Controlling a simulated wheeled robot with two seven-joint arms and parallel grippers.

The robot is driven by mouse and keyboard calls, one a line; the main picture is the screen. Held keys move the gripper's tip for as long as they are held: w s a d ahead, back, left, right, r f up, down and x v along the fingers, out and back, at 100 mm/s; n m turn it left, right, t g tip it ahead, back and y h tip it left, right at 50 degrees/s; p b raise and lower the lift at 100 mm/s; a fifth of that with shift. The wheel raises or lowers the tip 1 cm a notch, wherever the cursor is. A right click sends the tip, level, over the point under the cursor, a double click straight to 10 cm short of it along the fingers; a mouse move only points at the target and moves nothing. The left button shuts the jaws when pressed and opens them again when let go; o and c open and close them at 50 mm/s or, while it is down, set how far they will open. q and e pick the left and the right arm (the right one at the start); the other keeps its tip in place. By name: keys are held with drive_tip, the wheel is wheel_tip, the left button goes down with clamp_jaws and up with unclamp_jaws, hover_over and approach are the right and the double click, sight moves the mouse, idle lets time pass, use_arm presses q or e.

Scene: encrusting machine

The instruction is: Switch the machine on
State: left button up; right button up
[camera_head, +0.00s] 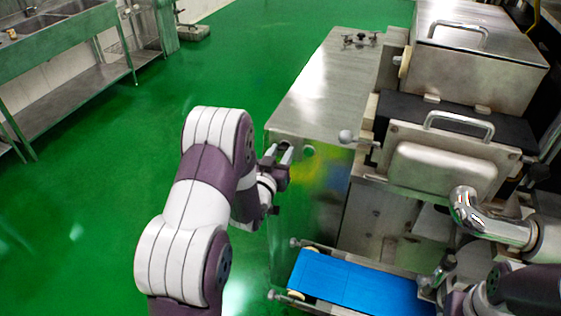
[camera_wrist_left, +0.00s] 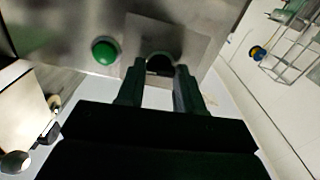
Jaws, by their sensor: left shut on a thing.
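The metal encrusting machine (camera_head: 330,85) stands at the right in the head view. In the left wrist view, its panel (camera_wrist_left: 200,25) carries a green round button (camera_wrist_left: 104,50) and a dark round knob (camera_wrist_left: 160,62). My left gripper (camera_head: 284,156) is at the machine's side panel in the head view. In the left wrist view, the fingers (camera_wrist_left: 158,78) are shut on the dark knob, with the green button to the left. The fingers partly hide the knob, so its setting cannot be read. My right gripper (camera_head: 438,272) is by the blue belt, its fingers unclear.
The blue conveyor belt (camera_head: 350,284) juts out low at the machine's front. Lidded metal hoppers (camera_head: 450,165) and a chrome pipe (camera_head: 490,225) stand at the right. A sink bench (camera_head: 75,60) is at the far left. The green floor (camera_head: 120,170) between is clear.

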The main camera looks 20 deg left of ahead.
use_arm(q)
drive_tip(key=m+b, duration=0.5)
drive_tip(key=m, duration=0.1)
drive_tip(key=shift+f+b, duration=0.15)
drive_tip(key=shift+b, duration=0.2)
drive_tip(key=m+b, duration=0.2)
drive_tip(key=m, duration=0.1)
drive_tip(key=shift+b, duration=0.3)
drive_tip(key=shift+r+m+b, duration=0.2)
drive_tip(key=shift+m+b, duration=0.45)
drive_tip(key=shift+m, duration=0.25)
drive_tip(key=o, duration=1)
drive_tip(key=shift+o, duration=0.2)
